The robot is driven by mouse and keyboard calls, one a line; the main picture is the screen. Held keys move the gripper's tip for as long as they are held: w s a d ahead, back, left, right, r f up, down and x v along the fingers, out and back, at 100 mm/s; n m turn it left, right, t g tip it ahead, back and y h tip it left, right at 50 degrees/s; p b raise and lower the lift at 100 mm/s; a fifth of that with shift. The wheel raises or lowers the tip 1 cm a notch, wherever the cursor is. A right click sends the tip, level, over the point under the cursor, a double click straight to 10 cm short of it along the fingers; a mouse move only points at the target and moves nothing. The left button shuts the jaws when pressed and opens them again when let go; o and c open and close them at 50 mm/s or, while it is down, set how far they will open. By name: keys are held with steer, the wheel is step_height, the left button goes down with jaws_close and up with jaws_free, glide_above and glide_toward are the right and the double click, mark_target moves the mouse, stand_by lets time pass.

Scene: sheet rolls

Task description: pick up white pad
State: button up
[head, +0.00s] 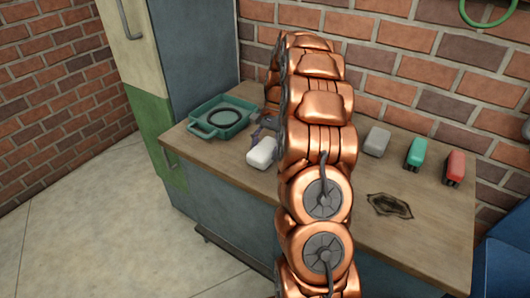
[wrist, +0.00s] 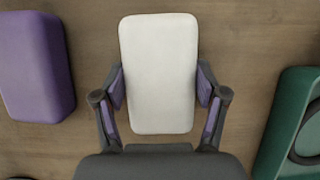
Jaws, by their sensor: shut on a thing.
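The white pad (wrist: 158,72) is a rounded block, seen from above in the middle of the wrist view. It also shows in the head view (head: 262,152) near the front edge of the counter, left of my arm. My gripper (wrist: 160,88) has a finger on each long side of the pad and is shut on it. In the head view the gripper (head: 262,133) is partly hidden behind the pad and my copper arm. I cannot tell whether the pad touches the counter.
A green tray (head: 233,130) with a dark ring stands left on the wooden counter (head: 345,215). A purple block (wrist: 38,68) lies beside the pad. A grey block (head: 376,142), a green block (head: 415,154) and a red block (head: 454,168) stand right. A dark patch (head: 389,205) marks the counter.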

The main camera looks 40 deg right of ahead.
mark_target(265, 147)
steer(key=shift+r, duration=0.15)
step_height(265, 147, up, 10)
steer(key=shift+f+b, duration=0.1)
steer(key=shift+b, duration=0.3)
